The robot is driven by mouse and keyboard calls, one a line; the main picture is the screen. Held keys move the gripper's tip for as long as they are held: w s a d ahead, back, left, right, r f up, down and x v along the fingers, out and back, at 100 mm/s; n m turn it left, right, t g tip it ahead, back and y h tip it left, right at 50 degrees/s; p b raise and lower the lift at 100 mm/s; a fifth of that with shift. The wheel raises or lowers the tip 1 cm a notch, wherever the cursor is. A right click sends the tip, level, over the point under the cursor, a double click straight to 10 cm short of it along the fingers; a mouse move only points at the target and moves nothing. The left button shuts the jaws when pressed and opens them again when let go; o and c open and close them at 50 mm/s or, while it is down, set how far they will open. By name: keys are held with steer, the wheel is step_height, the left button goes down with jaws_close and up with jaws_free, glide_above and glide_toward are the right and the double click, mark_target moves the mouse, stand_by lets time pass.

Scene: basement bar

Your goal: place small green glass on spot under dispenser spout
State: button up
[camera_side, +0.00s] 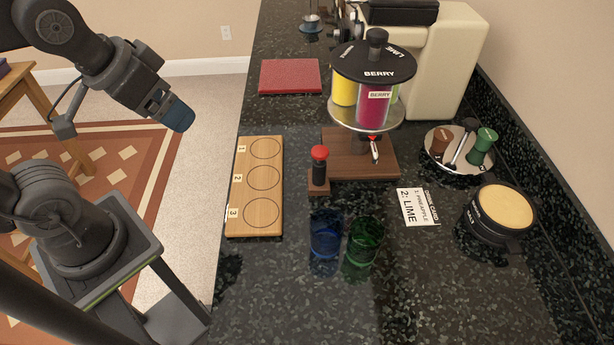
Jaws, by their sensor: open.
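The small green glass (363,245) stands on the dark speckled counter, just right of a blue glass (325,240). The drink dispenser (368,80) has a round black lid and yellow and magenta sections, and stands on a brown wooden base (345,164). Its spout (374,148) hangs over the base, with a red mark at its top. No glass is on the base. My gripper (176,116) is open and empty, up at the left beyond the counter edge, well away from the glasses and the dispenser.
A wooden board (258,222) with several numbered circles lies on the left. A red-knobbed lever (319,168) stands beside the dispenser base. An order card (418,208), a plate (440,160) with small items and a dark round container (498,214) are on the right. The front counter is clear.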

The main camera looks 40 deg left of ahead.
steer(key=shift+w+r, duration=0.1)
steer(key=w+d+r+m+g, duration=0.3)
steer(key=w+d+r+m, duration=0.25)
steer(key=w+d, duration=0.2)
steer(key=m+g+y, duration=0.2)
steer(key=m+y, duration=0.1)
steer(key=m, duration=0.6)
glide_above(369, 231)
steer(key=a, duration=0.3)
step_height(369, 231, down, 3)
steer(key=s+d+f+m+y, duration=0.2)
steer(key=d+f+m, duration=0.25)
steer(key=d, duration=0.45)
steer(key=shift+n+g, duration=0.3)
steer(key=shift+n, duration=0.2)
steer(key=x, duration=1.4)
steer(key=shift+s+d+f, duration=0.15)
steer(key=shift+d, duration=0.25)
steer(key=shift+h, duration=0.3)
steer(key=c, duration=1.1)
